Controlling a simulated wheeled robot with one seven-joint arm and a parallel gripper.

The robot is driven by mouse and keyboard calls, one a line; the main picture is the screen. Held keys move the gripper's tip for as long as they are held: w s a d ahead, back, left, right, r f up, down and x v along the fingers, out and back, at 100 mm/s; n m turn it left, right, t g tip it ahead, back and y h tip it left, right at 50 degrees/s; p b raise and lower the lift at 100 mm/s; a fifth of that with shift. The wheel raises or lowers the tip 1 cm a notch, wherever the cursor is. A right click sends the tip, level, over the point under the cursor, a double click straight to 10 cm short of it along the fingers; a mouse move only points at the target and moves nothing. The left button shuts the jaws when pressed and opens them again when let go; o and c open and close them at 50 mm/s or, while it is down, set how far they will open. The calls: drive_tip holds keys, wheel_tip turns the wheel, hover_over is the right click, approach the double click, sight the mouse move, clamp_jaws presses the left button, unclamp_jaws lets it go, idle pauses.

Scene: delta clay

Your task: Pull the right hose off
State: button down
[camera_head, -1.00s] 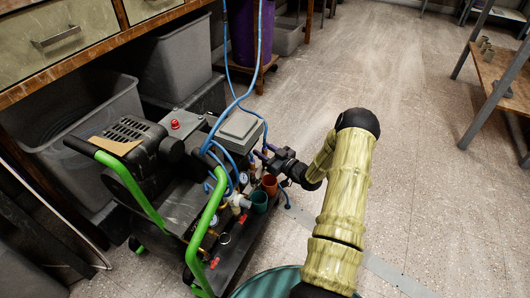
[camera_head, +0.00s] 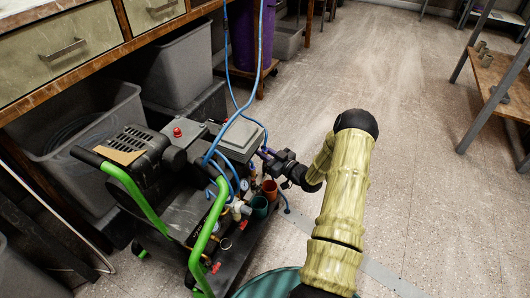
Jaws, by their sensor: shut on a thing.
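The blue hoses (camera_head: 232,117) hang down from above and run to the compressor cart (camera_head: 216,272), which has green handles. One blue hose (camera_head: 264,138) comes down on the right side, by the grey box, to where my gripper is. My gripper (camera_head: 263,153) reaches in from the right at the cart's right side. Its purple fingertips are shut at that hose's lower end. The exact grip and the fitting under it are small and partly hidden by the gripper.
Orange (camera_head: 270,188) and teal (camera_head: 259,205) cups sit on the cart below my gripper, near gauges and valves. Grey bins (camera_head: 136,113) and a wooden drawer bench (camera_head: 128,46) stand at left. A metal-legged shelf (camera_head: 491,75) is at far right. The floor between is open.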

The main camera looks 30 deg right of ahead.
drive_tip(key=shift+r, duration=0.2)
drive_tip(key=c, duration=1.3)
unclamp_jaws()
drive_tip(key=shift+r, duration=0.1)
drive_tip(key=shift+c, duration=0.2)
drive_tip(key=p+v, duration=0.7)
drive_tip(key=v, duration=1)
drive_tip(key=shift+s, duration=0.2)
drive_tip(key=shift+w+d, duration=0.1)
